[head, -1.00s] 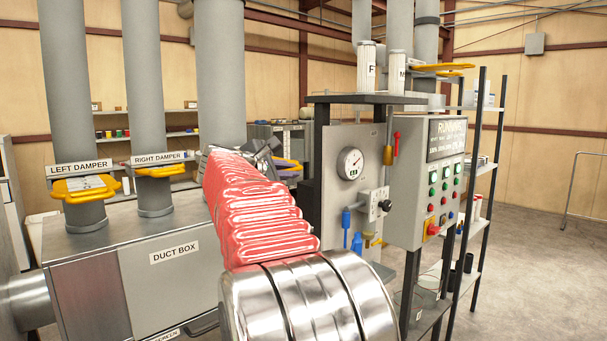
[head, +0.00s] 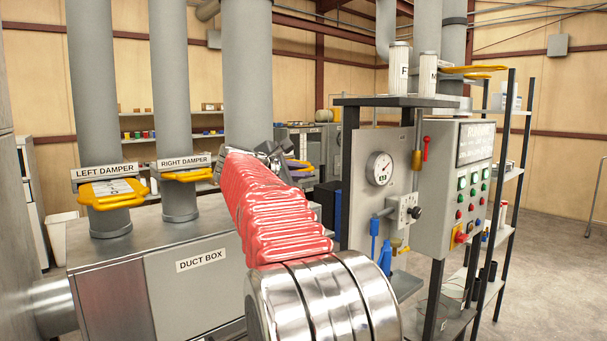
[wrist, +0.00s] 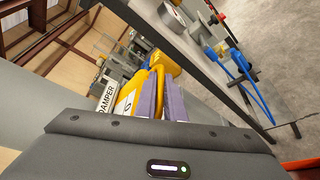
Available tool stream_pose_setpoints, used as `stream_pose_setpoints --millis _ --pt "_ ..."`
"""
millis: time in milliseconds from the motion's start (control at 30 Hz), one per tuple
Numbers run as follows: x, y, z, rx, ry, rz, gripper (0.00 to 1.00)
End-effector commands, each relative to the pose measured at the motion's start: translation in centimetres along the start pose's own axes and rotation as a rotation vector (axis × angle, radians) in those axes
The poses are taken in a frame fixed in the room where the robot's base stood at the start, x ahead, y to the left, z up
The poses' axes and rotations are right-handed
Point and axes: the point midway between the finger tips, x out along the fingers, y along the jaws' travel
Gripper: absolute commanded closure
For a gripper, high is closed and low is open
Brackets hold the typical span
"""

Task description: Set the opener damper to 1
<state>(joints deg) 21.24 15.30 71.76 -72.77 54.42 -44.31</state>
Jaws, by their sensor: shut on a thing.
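My gripper (wrist: 162,102) has its purple finger pads closed on a yellow damper handle (wrist: 155,75). Beside the handle in the wrist view is a white plate (wrist: 107,97) reading "DAMPER"; its first word is out of sight. A pale scale plate with a dark mark (wrist: 125,104) lies next to the fingers, and its setting cannot be read surely.
The left damper (head: 112,194) and right damper (head: 187,175) have yellow handles on ducts above the duct box (head: 205,280). A gauge panel (head: 380,165) and a button cabinet (head: 470,190) stand right of my arm. Open floor lies at the far right.

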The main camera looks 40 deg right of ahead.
Motion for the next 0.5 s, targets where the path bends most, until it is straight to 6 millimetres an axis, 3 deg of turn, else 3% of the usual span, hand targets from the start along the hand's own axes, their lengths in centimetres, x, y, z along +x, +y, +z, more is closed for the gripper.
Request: stream_pose_setpoints --millis 233,267,500 --pt "0.19 -0.21 0.05 -0.001 0.000 -0.003 1.00" --pt "0.21 -0.23 0.07 -0.001 0.000 -0.004 0.90" --pt "0.40 -0.32 0.41 0.001 -0.005 -0.006 0.73"
